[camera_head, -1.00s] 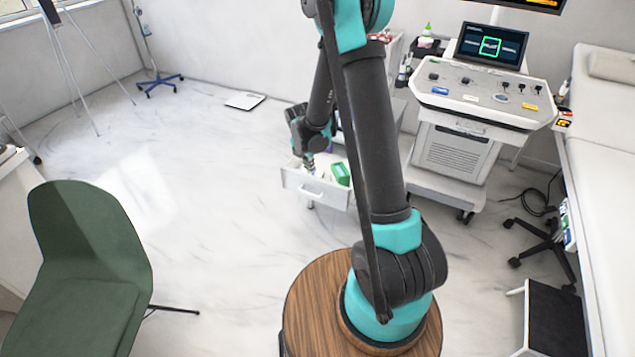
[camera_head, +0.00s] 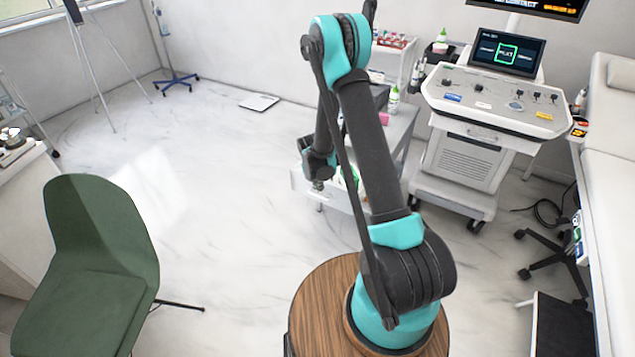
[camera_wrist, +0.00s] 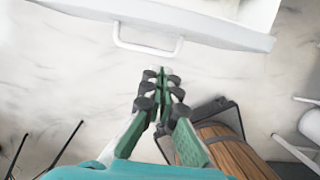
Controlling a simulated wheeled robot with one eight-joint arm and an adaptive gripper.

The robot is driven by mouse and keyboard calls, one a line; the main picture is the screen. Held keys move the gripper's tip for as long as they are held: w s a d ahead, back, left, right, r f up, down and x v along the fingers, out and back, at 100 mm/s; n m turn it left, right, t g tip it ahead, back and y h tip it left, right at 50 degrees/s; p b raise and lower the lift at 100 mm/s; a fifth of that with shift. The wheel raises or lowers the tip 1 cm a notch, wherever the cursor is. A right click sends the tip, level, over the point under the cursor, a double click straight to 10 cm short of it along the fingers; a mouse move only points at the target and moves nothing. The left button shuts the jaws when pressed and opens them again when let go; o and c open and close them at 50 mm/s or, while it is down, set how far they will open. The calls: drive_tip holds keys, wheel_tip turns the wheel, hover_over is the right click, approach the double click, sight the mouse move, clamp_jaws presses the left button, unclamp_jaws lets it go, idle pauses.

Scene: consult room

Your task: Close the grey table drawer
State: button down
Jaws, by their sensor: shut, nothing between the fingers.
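The grey table (camera_head: 402,124) stands behind my arm in the head view. Its pale drawer (camera_head: 302,187) is pulled out, and my arm hides part of it. In the wrist view the drawer front (camera_wrist: 230,34) crosses the top, with a white bar handle (camera_wrist: 148,47). My gripper (camera_wrist: 162,72) is shut and empty. Its fingertips are just short of the handle on the outer side of the drawer front, with a small gap in the picture. In the head view my gripper (camera_head: 318,186) hangs pointing down by the drawer front.
A green chair (camera_head: 95,250) stands at the left. An ultrasound cart (camera_head: 465,160) and a white bed (camera_head: 615,150) are at the right. A green item (camera_head: 352,176) shows partly inside the drawer. The floor left of the drawer is clear.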

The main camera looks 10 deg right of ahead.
sight(324, 182)
drive_tip(key=shift+w+d+f, duration=0.1)
drive_tip(key=shift+w+d, duration=0.5)
drive_tip(key=shift+w, duration=0.25)
drive_tip(key=shift+w+d+f, duration=0.1)
drive_tip(key=shift+w+d, duration=0.5)
drive_tip(key=shift+w, duration=0.25)
